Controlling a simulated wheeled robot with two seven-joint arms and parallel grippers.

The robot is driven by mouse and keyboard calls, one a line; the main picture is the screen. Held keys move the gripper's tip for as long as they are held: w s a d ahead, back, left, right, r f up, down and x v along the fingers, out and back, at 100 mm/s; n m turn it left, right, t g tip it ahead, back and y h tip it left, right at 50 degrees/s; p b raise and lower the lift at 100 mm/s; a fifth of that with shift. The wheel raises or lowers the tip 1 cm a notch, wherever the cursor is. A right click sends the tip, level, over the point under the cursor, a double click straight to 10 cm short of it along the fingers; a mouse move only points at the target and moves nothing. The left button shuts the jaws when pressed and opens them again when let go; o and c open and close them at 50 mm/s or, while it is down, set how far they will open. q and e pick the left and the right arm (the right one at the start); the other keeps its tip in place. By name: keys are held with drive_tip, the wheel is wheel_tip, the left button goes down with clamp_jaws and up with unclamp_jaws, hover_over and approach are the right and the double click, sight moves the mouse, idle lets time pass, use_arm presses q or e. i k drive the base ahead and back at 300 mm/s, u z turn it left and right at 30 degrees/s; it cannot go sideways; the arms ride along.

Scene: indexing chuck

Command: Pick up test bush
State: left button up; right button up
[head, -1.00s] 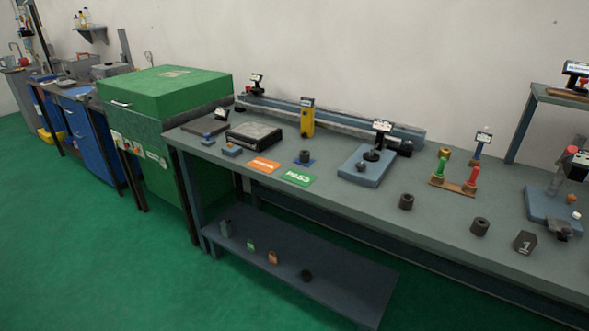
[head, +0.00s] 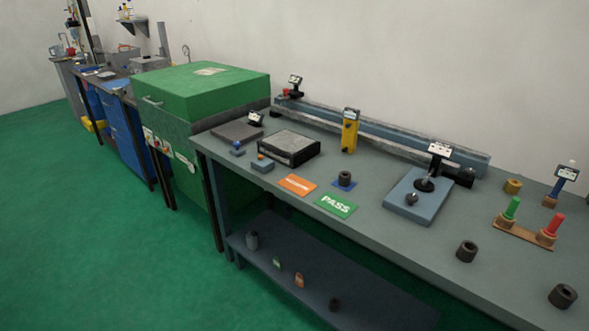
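No part labelled test bush can be read. A dark hollow bush (head: 345,179) stands upright on a small blue pad, behind the green PASS card (head: 336,206). A second dark bush (head: 466,251) stands on the bench near its front edge. A third dark bush (head: 562,296) stands further right, close to the picture edge. I cannot tell which of them is the test bush. Neither of my grippers is in view.
The grey bench (head: 390,255) carries an orange card (head: 297,185), a blue-based gauge stand (head: 415,197), a yellow device (head: 350,131), a dark block (head: 289,147) and a wooden rack with green and red pins (head: 524,232). A green cabinet (head: 200,92) stands left. Green floor is clear at front left.

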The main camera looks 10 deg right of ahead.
sight(344, 178)
drive_tip(key=u, duration=0.05)
drive_tip(key=i, duration=1)
drive_tip(key=z, duration=0.5)
